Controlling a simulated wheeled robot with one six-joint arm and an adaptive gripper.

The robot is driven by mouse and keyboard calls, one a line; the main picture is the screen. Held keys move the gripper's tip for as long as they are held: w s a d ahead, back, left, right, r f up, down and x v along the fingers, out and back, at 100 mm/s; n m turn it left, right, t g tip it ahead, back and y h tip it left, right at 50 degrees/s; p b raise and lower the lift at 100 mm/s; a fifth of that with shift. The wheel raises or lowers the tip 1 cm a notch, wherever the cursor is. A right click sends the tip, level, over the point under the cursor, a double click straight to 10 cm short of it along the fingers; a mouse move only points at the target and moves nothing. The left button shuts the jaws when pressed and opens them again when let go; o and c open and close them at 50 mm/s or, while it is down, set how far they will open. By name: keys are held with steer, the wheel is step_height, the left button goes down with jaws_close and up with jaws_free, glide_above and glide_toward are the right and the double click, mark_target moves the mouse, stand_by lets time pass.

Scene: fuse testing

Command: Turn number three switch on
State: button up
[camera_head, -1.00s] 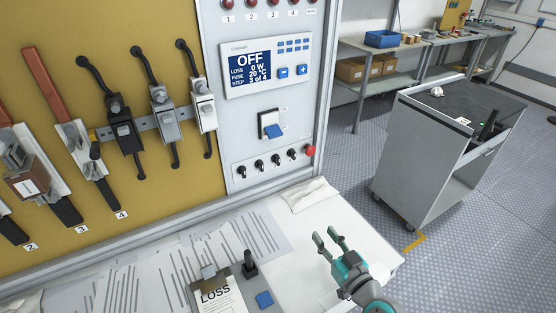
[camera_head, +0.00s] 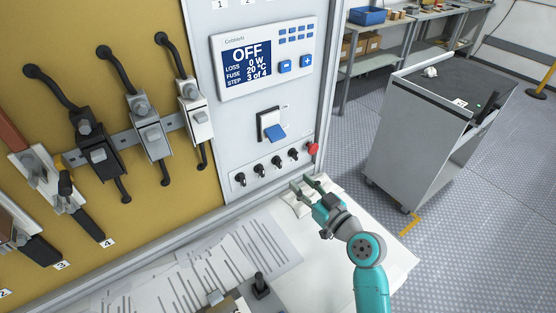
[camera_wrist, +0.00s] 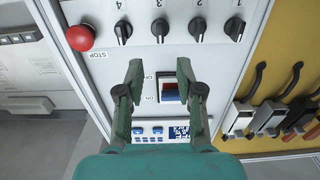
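Number three switch (camera_head: 277,161) is a small black rotary knob, third from the left in the row on the grey panel. In the wrist view it is upside down, the second knob from the left (camera_wrist: 160,31), below the label 3. All the knobs seem to point the same way. My gripper (camera_head: 302,185) is teal with dark green fingers and hangs in front of the panel's lower right, below the knob row. In the wrist view my gripper (camera_wrist: 159,66) is open and empty, its fingers apart from the knobs and framing the blue rocker switch.
The red stop button (camera_head: 313,148) sits right beside the knobs. The rocker switch (camera_head: 271,127) and a display (camera_head: 248,64) reading OFF, step 3 of 4, are above. Papers (camera_head: 240,255) lie on the bench below. A grey cart (camera_head: 415,140) stands at right.

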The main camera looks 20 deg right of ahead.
mark_target(281, 163)
steer(key=x, duration=1)
steer(key=shift+s, duration=0.1)
jaws_close()
